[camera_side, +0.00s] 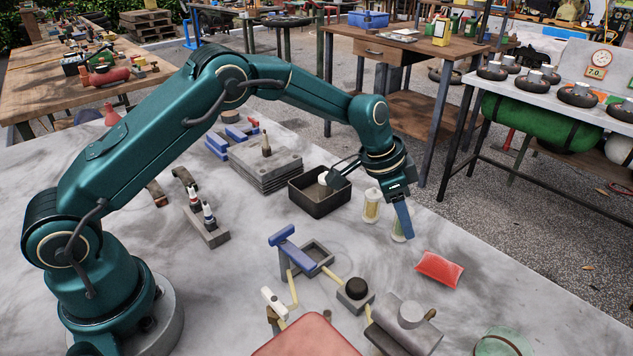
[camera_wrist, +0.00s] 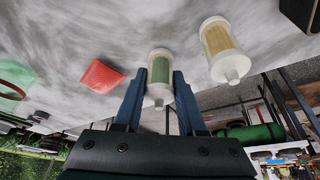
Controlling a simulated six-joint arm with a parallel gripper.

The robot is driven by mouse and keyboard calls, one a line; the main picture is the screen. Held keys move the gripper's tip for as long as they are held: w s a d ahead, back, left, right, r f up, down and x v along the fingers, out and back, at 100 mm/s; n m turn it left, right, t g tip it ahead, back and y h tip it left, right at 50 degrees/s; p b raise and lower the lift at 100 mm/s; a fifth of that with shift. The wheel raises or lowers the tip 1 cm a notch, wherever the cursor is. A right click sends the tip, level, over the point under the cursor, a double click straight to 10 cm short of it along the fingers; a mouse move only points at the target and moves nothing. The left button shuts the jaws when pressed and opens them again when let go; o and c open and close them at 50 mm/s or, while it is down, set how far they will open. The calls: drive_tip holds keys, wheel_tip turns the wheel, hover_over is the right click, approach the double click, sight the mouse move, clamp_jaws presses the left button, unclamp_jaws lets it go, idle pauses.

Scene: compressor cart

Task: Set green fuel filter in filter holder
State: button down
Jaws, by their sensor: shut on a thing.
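The green fuel filter (camera_wrist: 160,70), a clear cylinder with white end caps, is between the two blue fingers of my gripper (camera_wrist: 160,98) in the wrist view. My gripper is shut on it. In the side view my gripper (camera_side: 402,222) points down, and its finger hides much of the green filter (camera_side: 397,238). I cannot tell whether the filter touches the table. A grey square frame with a blue clamp (camera_side: 313,257), which looks like the filter holder, stands left of and nearer than my gripper. Its opening looks empty.
A yellow filter (camera_side: 371,206) stands close left of my gripper; it also shows in the wrist view (camera_wrist: 221,48). Yellow hose pieces and a black-topped part (camera_side: 355,294) sit near the frame.

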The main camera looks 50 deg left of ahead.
wheel_tip(320, 180, up, 9)
drive_tip(key=shift+w+f, duration=0.1)
drive_tip(key=shift+f, duration=0.05)
drive_tip(key=shift+r+m, duration=0.3)
drive_tip(key=shift+r, duration=0.05)
drive_tip(key=shift+s+a+f+m+g+h, duration=0.1)
drive_tip(key=shift+s+m+g+h, duration=0.15)
drive_tip(key=shift+m, duration=0.25)
drive_tip(key=shift+s+f+m+g+h, duration=0.1)
drive_tip(key=shift+s+m+g, duration=0.05)
drive_tip(key=shift+s+m, duration=0.3)
drive_tip(key=s+a+r+m+g, duration=0.2)
drive_tip(key=s+a+m+g, duration=0.4)
drive_tip(key=s+a+m, duration=1.1)
drive_tip(key=n, duration=0.1)
hover_over(311, 240)
drive_tip(key=s+d, duration=0.2)
drive_tip(key=d, duration=0.1)
drive_tip(key=f, duration=0.6)
drive_tip(key=shift+a+f, duration=0.25)
drive_tip(key=shift+f, duration=0.1)
drive_tip(key=shift+n, duration=0.25)
drive_tip(key=shift+f, duration=2.05)
